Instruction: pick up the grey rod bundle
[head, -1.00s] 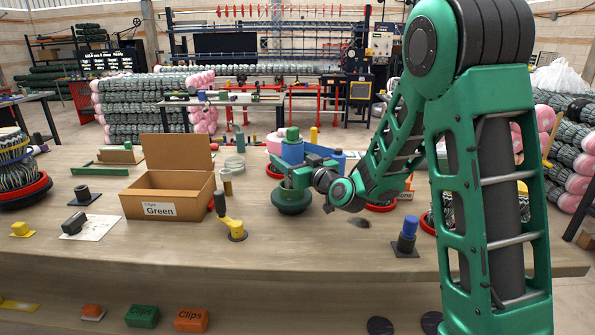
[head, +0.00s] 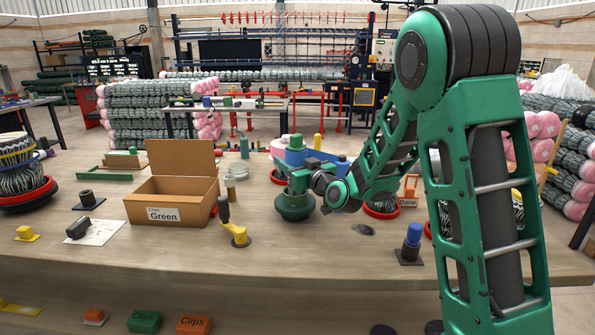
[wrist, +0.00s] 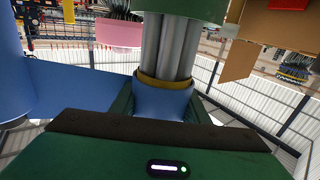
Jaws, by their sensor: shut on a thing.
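The grey rod bundle (wrist: 168,48) stands in the middle of the wrist view as several parallel grey rods. A yellow band and a blue collar (wrist: 160,102) are at its near end, and a green piece (wrist: 184,8) crosses its far end. My gripper (head: 297,180) is shut around the blue collar end, with green fingers on both sides. In the head view my gripper is at mid-table, directly above a dark green rounded piece (head: 294,206). The rods are hidden there behind my gripper. I cannot tell whether the bundle is clear of the table.
A cardboard box (head: 165,215) labelled Green stands to the left, with a yellow-based clamp (head: 240,237) beside it. A blue cylinder (head: 295,158) is behind my gripper.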

